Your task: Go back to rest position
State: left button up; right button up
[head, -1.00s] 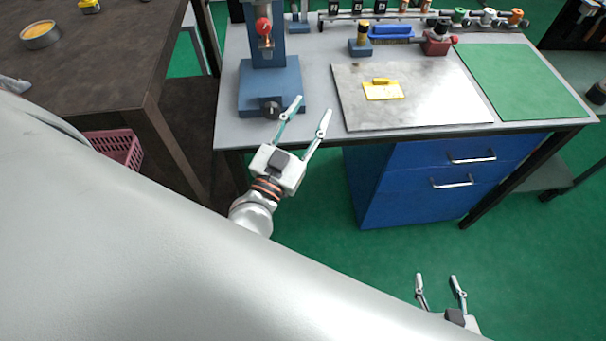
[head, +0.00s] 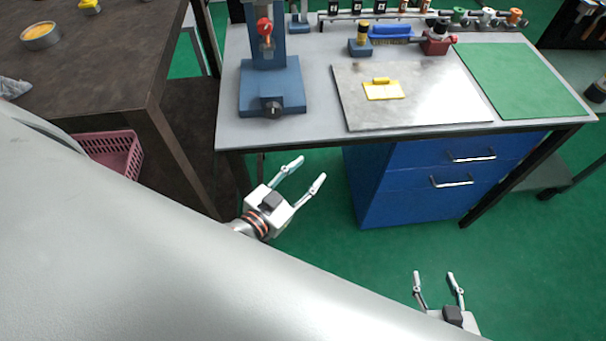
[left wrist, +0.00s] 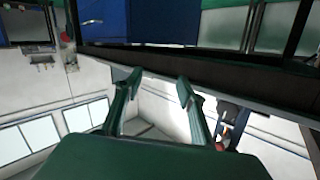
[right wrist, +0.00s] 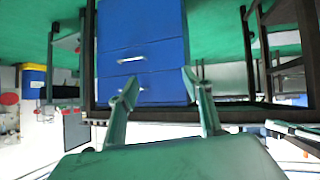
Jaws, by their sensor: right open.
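In the head view my left gripper (head: 305,173) is open and empty. It is over the floor just in front of the workbench's front edge, below the blue press-like fixture (head: 270,85). Its open fingers also show in the left wrist view (left wrist: 158,95), with nothing between them. My right gripper (head: 436,276) is open and empty at the bottom right of the head view, over the green floor. Its spread fingers also show in the right wrist view (right wrist: 163,100). Neither gripper touches anything.
The grey workbench (head: 320,135) holds a metal plate (head: 440,90) with a yellow piece (head: 383,89), and a green mat (head: 520,80). Blue drawers (head: 430,175) stand below. A brown table (head: 110,70) and pink basket (head: 118,150) are at left. Green floor is free at front right.

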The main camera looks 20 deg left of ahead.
pick_arm(q)
jog(key=shift+s+f, duration=0.1)
jog(key=shift+f, duration=0.1)
jog(key=shift+f, duration=0.1)
dwell(0.4)
jog(key=s+a+f+g, duration=0.2)
jog(key=s+f, duration=0.3)
jog(key=f, duration=0.2)
jog(key=s+a+f+g+y, duration=0.1)
jog(key=s+a+f+g, duration=0.1)
jog(key=s+f, duration=0.3)
notch_tip(320, 180, down, 3)
jog(key=shift+s+f+g+y, duration=0.2)
jog(key=shift+g+y, duration=0.1)
jog(key=shift+g, duration=0.4)
pick_arm(e)
jog(key=shift+g+h, duration=0.3)
jog(key=shift+g, duration=0.1)
jog(key=f, duration=0.1)
jog(key=s+d+f, duration=0.2)
jog(key=f, duration=0.1)
jog(key=shift+d, duration=0.1)
pick_arm(q)
jog(key=shift+a, duration=0.1)
pick_arm(e)
jog(key=shift+a+r, duration=0.15)
jog(key=shift+a, duration=0.2)
